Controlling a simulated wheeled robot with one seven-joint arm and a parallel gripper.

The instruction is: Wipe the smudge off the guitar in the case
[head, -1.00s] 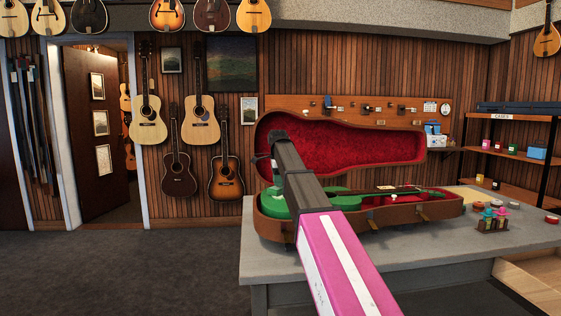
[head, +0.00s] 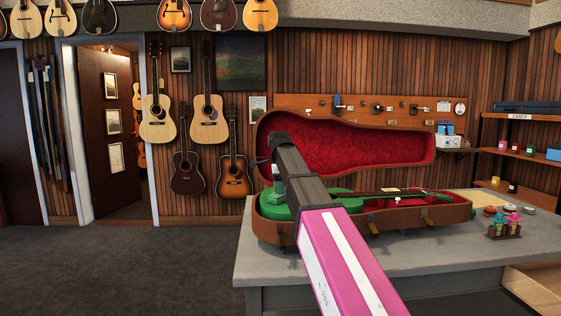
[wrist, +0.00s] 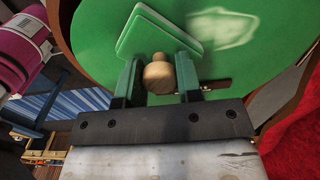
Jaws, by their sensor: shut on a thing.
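The green guitar (head: 341,204) lies in the open brown case (head: 425,217) on the grey bench. In the wrist view, its green body (wrist: 95,30) fills most of the picture, with a pale smudge (wrist: 224,27) to the upper right. My gripper (wrist: 158,70) is shut on the round wooden knob (wrist: 158,80) of a flat green pad (wrist: 152,32). The pad is over the guitar body, left of the smudge; I cannot tell if it touches. In the head view, my arm's dark end hides part of the guitar and most of the gripper.
The raised red-lined lid (head: 345,148) stands behind the guitar. Small colourful bottles in a rack (head: 504,228) stand on the bench (head: 420,250), right of the case. Free bench top lies in front of the case. Red lining (wrist: 295,140) shows at the wrist view's right.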

